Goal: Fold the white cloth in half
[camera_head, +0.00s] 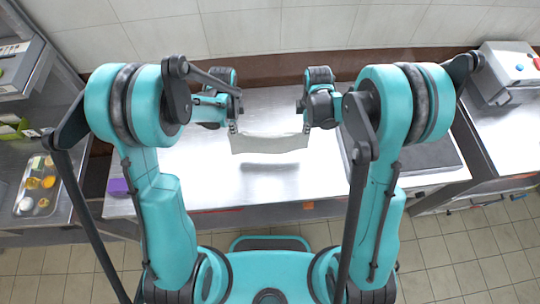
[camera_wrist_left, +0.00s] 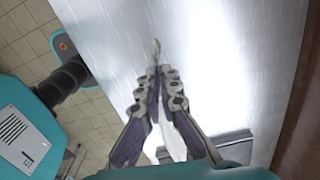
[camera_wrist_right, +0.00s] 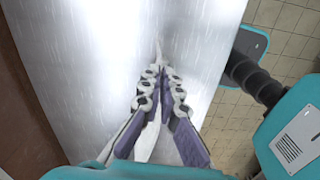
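The white cloth (camera_head: 269,144) hangs stretched between my two grippers above the metal table, sagging a little in the middle, with its shadow on the table below it. My left gripper (camera_head: 233,129) is shut on the cloth's left end; in the left wrist view its fingers (camera_wrist_left: 157,75) are together with a strip of cloth (camera_wrist_left: 172,139) between them. My right gripper (camera_head: 306,127) is shut on the right end; in the right wrist view its fingers (camera_wrist_right: 161,72) pinch the cloth (camera_wrist_right: 149,140). From the wrists the cloth shows nearly edge-on.
The metal table (camera_head: 285,183) is clear beneath the cloth. A purple object (camera_head: 118,187) lies at its left edge. A dark panel (camera_head: 425,155) is on the right. A tray of small containers (camera_head: 38,186) stands far left, and a grey box with buttons (camera_head: 505,70) far right.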

